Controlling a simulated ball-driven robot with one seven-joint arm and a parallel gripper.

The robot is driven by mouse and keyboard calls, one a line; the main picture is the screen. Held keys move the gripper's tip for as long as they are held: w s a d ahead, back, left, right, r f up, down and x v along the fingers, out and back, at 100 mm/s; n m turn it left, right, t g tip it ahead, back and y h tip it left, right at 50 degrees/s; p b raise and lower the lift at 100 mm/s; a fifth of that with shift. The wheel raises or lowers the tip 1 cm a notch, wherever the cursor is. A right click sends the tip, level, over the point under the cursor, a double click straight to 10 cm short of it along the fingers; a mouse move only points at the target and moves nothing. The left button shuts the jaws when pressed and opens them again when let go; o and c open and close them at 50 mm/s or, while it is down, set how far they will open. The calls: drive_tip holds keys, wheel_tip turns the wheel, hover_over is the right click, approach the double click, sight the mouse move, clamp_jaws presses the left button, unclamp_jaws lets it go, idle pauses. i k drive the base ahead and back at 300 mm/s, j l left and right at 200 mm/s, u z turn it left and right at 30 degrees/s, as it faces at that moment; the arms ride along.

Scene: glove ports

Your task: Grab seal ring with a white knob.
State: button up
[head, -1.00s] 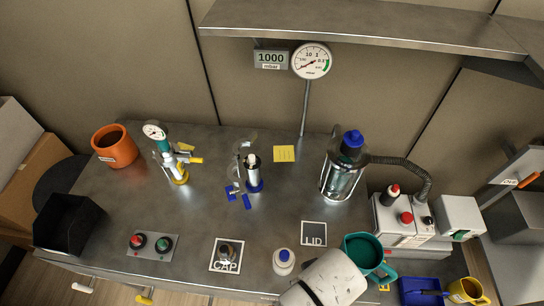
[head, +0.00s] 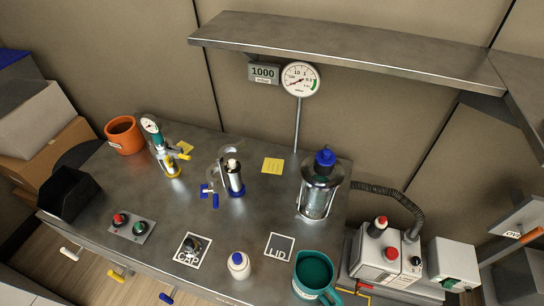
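No seal ring with a white knob can be made out for certain. A white knob-like handle (head: 70,253) sticks out below the bench's front edge at the left, beside a yellow handle (head: 117,274) and a blue one (head: 166,298). A slim metal stand (head: 234,178) with a white top and a blue ring at its foot stands mid-bench. A valve piece with a gauge (head: 163,148) stands left of it, with a yellow ring at its foot. Whether either ring is a seal ring I cannot tell. My gripper is not in view.
On the bench are a glass vessel with a blue top (head: 318,187), a white bottle (head: 238,265), a teal jug (head: 313,276), an orange pot (head: 124,135) and a black bin (head: 68,194). A pump (head: 382,255) stands at right. A shelf (head: 350,52) overhangs the back.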

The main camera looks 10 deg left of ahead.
sight(232, 165)
drive_tip(key=i+l+u, duration=0.1)
drive_tip(key=l+u, duration=0.15)
drive_tip(key=u, duration=0.15)
drive_tip(key=l+u, duration=0.55)
drive_tip(key=u, duration=0.2)
drive_tip(key=i+l, duration=0.05)
